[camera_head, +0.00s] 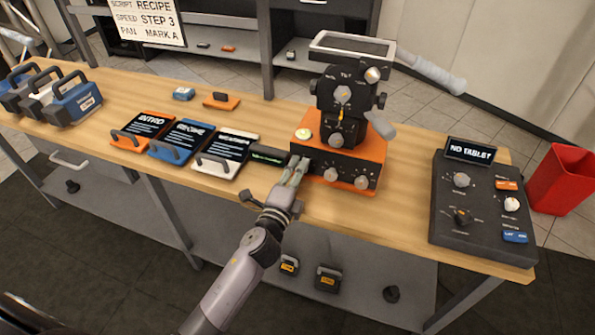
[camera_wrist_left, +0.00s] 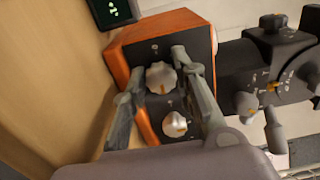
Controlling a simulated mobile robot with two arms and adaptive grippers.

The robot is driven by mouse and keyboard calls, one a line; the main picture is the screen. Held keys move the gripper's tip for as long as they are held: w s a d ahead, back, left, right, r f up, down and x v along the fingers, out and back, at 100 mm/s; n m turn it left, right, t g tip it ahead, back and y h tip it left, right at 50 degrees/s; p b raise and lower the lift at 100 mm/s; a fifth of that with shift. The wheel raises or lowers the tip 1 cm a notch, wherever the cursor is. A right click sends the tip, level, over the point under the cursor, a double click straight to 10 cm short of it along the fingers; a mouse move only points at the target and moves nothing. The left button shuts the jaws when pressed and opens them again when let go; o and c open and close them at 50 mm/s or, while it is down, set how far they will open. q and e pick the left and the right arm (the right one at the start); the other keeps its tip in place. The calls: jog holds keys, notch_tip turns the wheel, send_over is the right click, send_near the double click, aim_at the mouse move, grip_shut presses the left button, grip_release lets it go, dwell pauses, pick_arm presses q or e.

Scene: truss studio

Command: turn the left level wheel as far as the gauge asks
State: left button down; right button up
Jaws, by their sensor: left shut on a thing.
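The left level wheel is a pale lobed knob on the black front of an orange-sided base (camera_head: 372,150). In the left wrist view the wheel (camera_wrist_left: 160,77) sits between the fingertips of my left gripper (camera_wrist_left: 153,76), which is shut on it. In the head view my left gripper (camera_head: 298,168) hides that wheel. A dark gauge with green marks (camera_head: 268,155) lies left of the base and is partly in the wrist view (camera_wrist_left: 118,10); its reading is too small to tell. A round level (camera_head: 303,134) sits on the base top.
Another wheel (camera_head: 331,175) and a third (camera_head: 361,183) are on the same front. A black tilt head (camera_head: 343,92) with a grey handle stands on the base. Three cards stand left, including a white one (camera_head: 226,153). A control panel (camera_head: 482,210) stands right.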

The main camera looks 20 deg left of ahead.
pick_arm(q)
jog(key=c, duration=1.3)
grip_release()
